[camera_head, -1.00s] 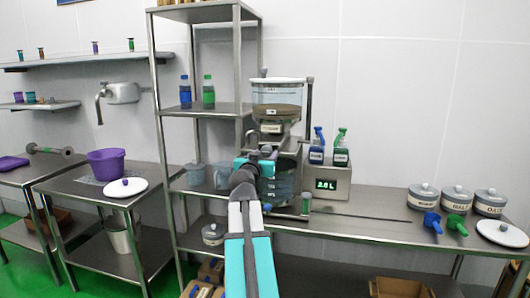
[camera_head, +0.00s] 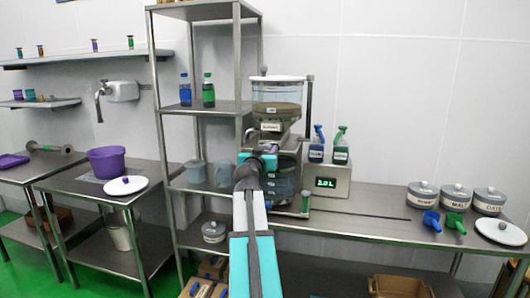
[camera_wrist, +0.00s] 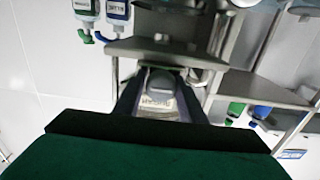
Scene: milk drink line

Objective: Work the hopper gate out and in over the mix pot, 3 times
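The hopper (camera_head: 278,95) is a clear drum with brown contents and a pale lid, held on a grey stand above the counter. Below its labelled neck (camera_head: 270,127) stands the clear bluish mix pot (camera_head: 283,182), partly hidden by my arm. My gripper (camera_head: 264,158) is at the front of the stand, between hopper and pot. In the wrist view my gripper (camera_wrist: 163,82) has its dark fingers apart on either side of a rounded grey piece (camera_wrist: 160,79) with a white label, apparently the hopper gate. Narrow gaps show beside the piece; contact is not clear.
A metal shelf rack (camera_head: 160,120) stands close on the left. Labelled canisters (camera_head: 455,197) and scoops are at the right. The middle counter is mostly clear.

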